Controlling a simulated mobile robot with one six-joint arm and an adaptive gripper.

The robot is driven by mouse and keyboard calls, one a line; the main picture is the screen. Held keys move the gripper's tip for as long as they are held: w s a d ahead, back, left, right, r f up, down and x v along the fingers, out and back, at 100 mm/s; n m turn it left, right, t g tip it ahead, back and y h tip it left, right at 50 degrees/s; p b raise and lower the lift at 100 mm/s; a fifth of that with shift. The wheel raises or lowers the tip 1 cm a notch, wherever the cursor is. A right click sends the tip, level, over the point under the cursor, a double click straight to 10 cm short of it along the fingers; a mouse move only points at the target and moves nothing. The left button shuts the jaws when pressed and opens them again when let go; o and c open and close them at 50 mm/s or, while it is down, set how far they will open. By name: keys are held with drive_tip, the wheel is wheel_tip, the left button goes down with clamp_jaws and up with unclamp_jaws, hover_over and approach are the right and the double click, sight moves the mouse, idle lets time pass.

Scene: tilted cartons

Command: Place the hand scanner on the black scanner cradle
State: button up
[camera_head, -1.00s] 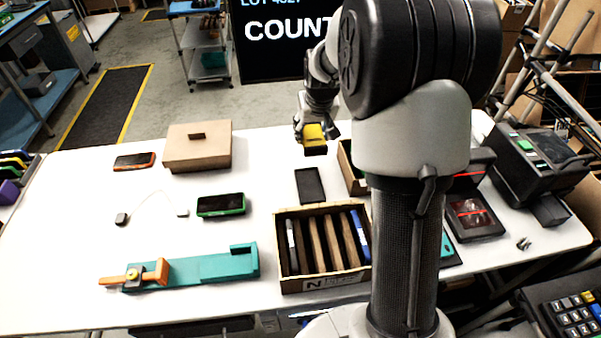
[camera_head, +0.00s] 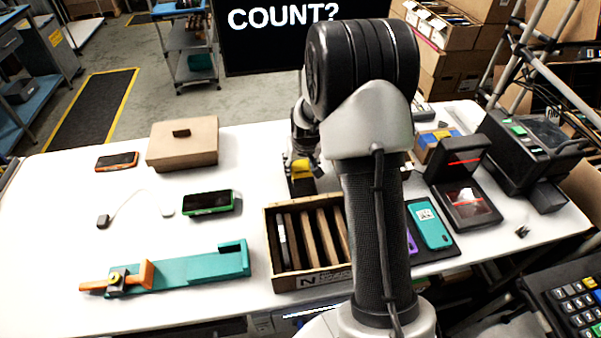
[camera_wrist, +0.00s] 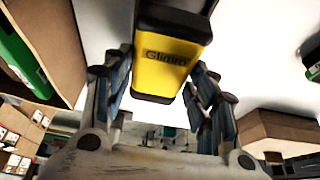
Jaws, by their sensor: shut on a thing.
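The hand scanner (camera_head: 300,168) is yellow and black. My gripper (camera_head: 302,160) is shut on it, above the middle of the white table, behind the slotted carton. In the wrist view the yellow body, with dark ends and the word "Glimm", is the scanner (camera_wrist: 168,70) between the two fingers of my gripper (camera_wrist: 160,95). The black scanner cradle (camera_head: 302,189) is a flat dark rectangle at the same spot, mostly covered by the scanner and gripper. I cannot tell whether the scanner touches it.
The slotted carton (camera_head: 308,282) stands just in front. A green-edged phone (camera_head: 208,203) lies to the left, with a closed brown box (camera_head: 183,143) behind. My arm hides part of the table to the right, near a teal phone (camera_head: 430,226) and a black device with red lines (camera_head: 467,205).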

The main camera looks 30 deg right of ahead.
sight(301, 168)
drive_tip(key=shift+f+b, duration=0.35)
drive_tip(key=shift+f, duration=1.2)
drive_tip(key=shift+f, duration=0.1)
drive_tip(key=shift+f, duration=0.2)
drive_tip(key=o, duration=0.9)
drive_tip(key=shift+o, duration=0.2)
drive_tip(key=shift+r, duration=0.2)
